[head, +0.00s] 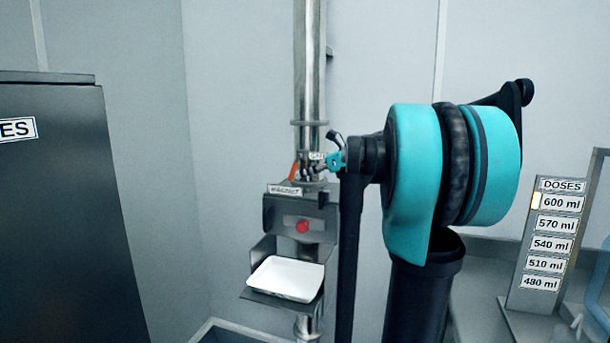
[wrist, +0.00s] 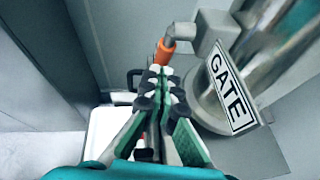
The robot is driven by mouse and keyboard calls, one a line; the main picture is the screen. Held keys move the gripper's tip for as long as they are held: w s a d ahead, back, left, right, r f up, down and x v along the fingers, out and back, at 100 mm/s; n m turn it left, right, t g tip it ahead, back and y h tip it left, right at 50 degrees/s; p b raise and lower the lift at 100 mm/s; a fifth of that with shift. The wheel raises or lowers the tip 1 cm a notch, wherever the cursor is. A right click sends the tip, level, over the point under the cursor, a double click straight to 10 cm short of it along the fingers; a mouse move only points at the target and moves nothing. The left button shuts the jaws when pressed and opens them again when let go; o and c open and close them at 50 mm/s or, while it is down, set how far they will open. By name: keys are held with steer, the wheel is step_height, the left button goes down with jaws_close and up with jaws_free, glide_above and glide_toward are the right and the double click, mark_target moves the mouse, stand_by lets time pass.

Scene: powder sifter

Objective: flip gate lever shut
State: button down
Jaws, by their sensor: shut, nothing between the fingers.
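The gate lever has an orange grip, seen in the wrist view (wrist: 163,52) and, small, in the head view (head: 294,172). It joins a grey metal arm beside the steel pipe (head: 309,80). The GATE label (wrist: 230,93) is on the pipe fitting, right of the lever. My gripper (wrist: 165,82) is shut and empty, its fingertips just below the orange grip in the wrist view. I cannot tell whether they touch it. In the head view my gripper (head: 318,165) is at the pipe, right of the grip. My arm hides part of that area.
Under the pipe is a grey housing with a red button (head: 303,226). A white tray (head: 287,280) sits on its shelf. A dark cabinet (head: 60,220) stands at left and a DOSES board (head: 547,245) at right.

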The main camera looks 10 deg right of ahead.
mark_target(294, 172)
steer(key=shift+w+a+f+y, duration=0.15)
steer(key=shift+a+y, duration=0.05)
steer(key=shift+y, duration=0.4)
steer(key=shift+w+a+f+t+y, duration=0.15)
steer(key=shift+a+t+y, duration=0.15)
steer(key=shift+t+y, duration=0.35)
steer(key=shift+x, duration=1.05)
steer(key=shift+w+a+r, duration=0.35)
steer(key=shift+a+r, duration=0.35)
steer(key=shift+a, duration=0.25)
steer(key=v, duration=1.2)
